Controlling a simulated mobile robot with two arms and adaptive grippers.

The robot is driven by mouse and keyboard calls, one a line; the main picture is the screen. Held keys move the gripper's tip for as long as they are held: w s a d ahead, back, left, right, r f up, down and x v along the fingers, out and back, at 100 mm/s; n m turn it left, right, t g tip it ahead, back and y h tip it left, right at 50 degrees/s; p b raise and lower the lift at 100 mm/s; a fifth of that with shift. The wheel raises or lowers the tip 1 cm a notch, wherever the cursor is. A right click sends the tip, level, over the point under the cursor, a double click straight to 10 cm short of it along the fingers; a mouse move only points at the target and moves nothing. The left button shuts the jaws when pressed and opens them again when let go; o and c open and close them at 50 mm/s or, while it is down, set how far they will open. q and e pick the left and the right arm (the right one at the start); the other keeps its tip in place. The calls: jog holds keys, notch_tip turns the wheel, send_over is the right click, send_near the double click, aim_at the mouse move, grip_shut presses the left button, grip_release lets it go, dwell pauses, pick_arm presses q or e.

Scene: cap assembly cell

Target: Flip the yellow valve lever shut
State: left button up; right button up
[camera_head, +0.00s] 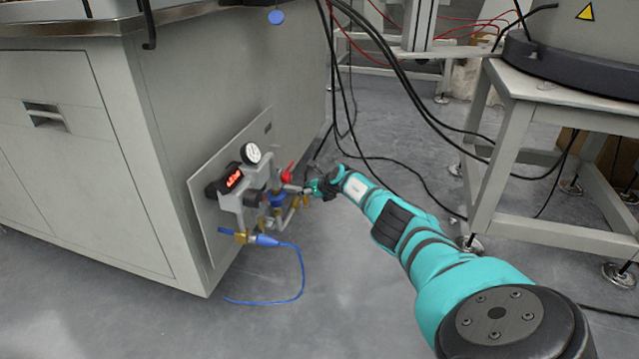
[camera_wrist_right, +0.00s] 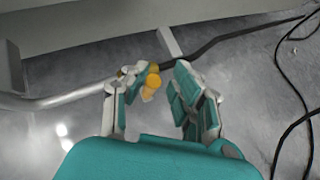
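The yellow valve lever (camera_wrist_right: 152,81) shows in the right wrist view between my right gripper's fingertips, close to the left finger. My right gripper (camera_wrist_right: 158,88) is open there, with a gap between the lever and the right finger. I cannot tell whether the left finger touches the lever. In the head view my right gripper (camera_head: 314,187) is at the right end of the valve assembly (camera_head: 258,195) on the cabinet's side. It hides most of the lever in that view. My left gripper is not in view.
The panel carries a gauge (camera_head: 251,153), a red display (camera_head: 234,178), a red handle (camera_head: 288,173) and a blue hose (camera_head: 302,270). Black cables (camera_head: 345,110) hang and lie behind my gripper. A grey stand (camera_head: 497,170) is at right. Floor in front of the panel is mostly clear.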

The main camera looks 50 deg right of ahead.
jog(key=v, duration=1.1)
jog(key=shift+s+a+f, duration=0.2)
jog(key=shift+s+a, duration=0.05)
jog(key=shift+a, duration=0.2)
